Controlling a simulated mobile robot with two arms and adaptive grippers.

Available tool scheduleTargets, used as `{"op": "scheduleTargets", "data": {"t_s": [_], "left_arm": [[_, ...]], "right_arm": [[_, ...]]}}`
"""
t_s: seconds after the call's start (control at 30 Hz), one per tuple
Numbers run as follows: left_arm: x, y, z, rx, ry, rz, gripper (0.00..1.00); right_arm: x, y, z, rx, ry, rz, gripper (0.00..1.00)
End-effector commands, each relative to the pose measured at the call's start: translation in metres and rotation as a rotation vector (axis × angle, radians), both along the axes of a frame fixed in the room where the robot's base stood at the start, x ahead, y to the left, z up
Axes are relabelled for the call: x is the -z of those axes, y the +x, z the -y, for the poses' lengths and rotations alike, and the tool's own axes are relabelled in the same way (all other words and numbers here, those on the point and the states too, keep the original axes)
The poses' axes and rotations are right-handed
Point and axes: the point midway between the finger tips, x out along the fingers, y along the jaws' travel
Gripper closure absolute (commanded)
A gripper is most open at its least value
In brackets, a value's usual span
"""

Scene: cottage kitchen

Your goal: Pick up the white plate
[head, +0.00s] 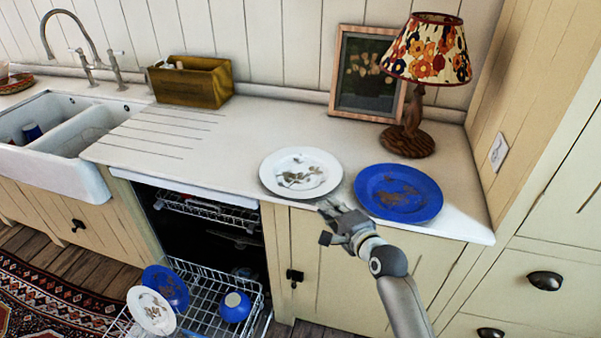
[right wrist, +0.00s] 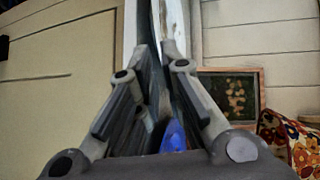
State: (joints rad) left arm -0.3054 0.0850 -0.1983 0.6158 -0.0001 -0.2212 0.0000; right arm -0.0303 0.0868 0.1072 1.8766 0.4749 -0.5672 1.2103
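The white plate (head: 301,173) with a dark floral print lies on the worktop in the head view, left of a blue plate (head: 398,192). My right gripper (head: 331,207) is at the white plate's front right rim, with its fingertips very near or touching it. In the right wrist view its two fingers (right wrist: 160,52) stand close together with a narrow gap. I cannot tell whether the rim is between them. A blue sliver, likely the blue plate, shows between the fingers there. My left gripper is out of view.
An open dishwasher holds a white plate (head: 152,311), a blue plate (head: 166,287) and a blue bowl (head: 235,307) in its rack. A lamp (head: 427,60) and a framed picture (head: 367,75) stand behind. The worktop left of the white plate is clear.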

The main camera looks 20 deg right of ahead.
Motion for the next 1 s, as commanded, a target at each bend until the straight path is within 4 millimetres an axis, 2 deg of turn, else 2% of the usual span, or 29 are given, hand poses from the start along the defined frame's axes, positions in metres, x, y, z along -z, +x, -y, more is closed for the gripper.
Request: {"op": "scheduleTargets", "data": {"t_s": [0.1,0.43,0.7,1.0], "left_arm": [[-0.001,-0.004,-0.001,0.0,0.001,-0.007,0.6],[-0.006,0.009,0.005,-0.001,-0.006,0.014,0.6],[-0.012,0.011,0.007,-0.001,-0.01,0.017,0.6],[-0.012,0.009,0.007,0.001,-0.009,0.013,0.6]], "right_arm": [[0.003,0.018,-0.002,0.001,-0.002,0.001,0.91],[0.008,0.039,-0.005,-0.001,-0.004,0.0,0.91],[0.016,0.071,-0.009,0.0,-0.004,0.0,0.91],[0.019,0.081,-0.011,0.0,-0.004,0.0,0.91]]}}
